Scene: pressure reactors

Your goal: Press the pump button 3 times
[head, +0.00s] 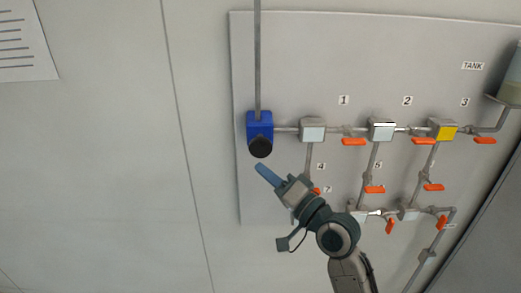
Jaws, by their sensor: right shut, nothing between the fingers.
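The pump is a blue box (260,125) on the left of the grey wall panel, with a vertical pipe running up from it. Its round black button (260,147) is at the lower front of the box. My right gripper (261,168) is shut and empty, with its blue fingertips just below the button and pointing up-left toward it. A small gap shows between the fingertips and the button in this view; the depth between them I cannot tell. My left gripper is not in view.
Pipes with several orange valve handles (353,142) run right of the pump. Square blocks, one yellow (443,129), sit along them. A tank (511,80) is at the upper right. A paper sheet (25,42) hangs at the upper left. The wall left of the panel is clear.

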